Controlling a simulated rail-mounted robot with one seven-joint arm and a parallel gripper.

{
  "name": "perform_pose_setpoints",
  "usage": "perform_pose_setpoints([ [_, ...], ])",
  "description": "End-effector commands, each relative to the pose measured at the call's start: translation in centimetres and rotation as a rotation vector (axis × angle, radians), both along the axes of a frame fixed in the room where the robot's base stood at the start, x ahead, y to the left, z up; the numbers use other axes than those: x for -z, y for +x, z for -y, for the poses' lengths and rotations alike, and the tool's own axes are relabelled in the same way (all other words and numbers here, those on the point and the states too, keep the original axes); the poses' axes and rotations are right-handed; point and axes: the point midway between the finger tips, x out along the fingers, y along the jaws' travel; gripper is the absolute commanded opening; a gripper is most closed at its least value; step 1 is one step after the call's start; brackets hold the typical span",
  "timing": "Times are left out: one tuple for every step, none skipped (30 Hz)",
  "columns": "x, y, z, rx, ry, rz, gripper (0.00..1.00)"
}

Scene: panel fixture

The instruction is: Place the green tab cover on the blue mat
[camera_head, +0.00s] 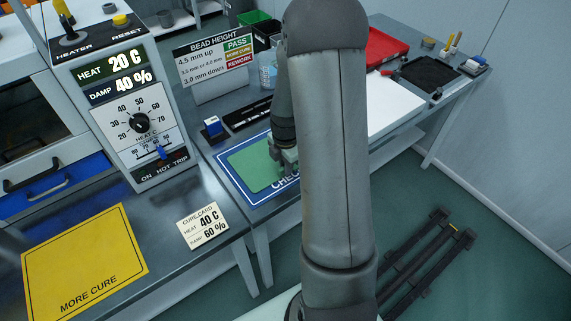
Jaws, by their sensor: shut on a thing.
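The green tab cover (252,168) is a flat, plain green sheet seen over the blue mat (252,200). The mat has a white border line and white lettering, partly hidden by my arm. The cover overlaps most of the mat's visible left part; I cannot tell whether it lies flat on it or is held just above. My gripper (284,164) is at the cover's right edge, pointing down and shut on it. My arm hides the mat's right side, and the fingertips are small and partly hidden.
A control box (128,100) with dial and displays stands left. A yellow MORE CURE mat (84,262) and a cure card (203,226) lie on the front bench. A bead height sign (214,62) stands behind. A red tray (385,46) is far right.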

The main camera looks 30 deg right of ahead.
Motion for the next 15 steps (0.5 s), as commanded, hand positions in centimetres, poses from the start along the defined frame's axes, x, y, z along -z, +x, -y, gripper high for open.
perform_pose_setpoints([
  [0.16, 0.05, 0.02, 0.000, 0.000, 0.001, 0.00],
  [0.29, 0.05, 0.01, 0.000, 0.000, 0.001, 0.00],
  [0.43, 0.05, 0.01, 0.001, 0.000, 0.002, 0.00],
  [0.30, 0.02, 0.00, 0.001, 0.000, 0.001, 0.23],
  [0.27, 0.02, 0.00, 0.000, 0.000, 0.000, 0.31],
  [0.27, 0.02, 0.00, 0.000, 0.000, 0.000, 0.36],
  [0.27, 0.02, 0.00, 0.000, 0.000, 0.000, 0.36],
  [0.26, 0.02, 0.00, 0.000, 0.000, 0.000, 0.36],
  [0.26, 0.02, 0.01, 0.000, 0.000, 0.000, 0.36],
  [0.26, 0.02, 0.01, 0.000, 0.000, 0.000, 0.36],
  [0.26, 0.02, 0.00, 0.000, 0.000, 0.000, 0.36],
  [0.25, 0.02, 0.01, 0.000, 0.000, 0.000, 0.36],
  [0.23, 0.02, 0.01, 0.000, 0.000, 0.001, 0.36],
  [0.16, 0.02, 0.01, 0.000, 0.000, 0.001, 0.36],
  [-0.04, 0.02, 0.01, 0.000, 0.000, 0.001, 0.36],
])
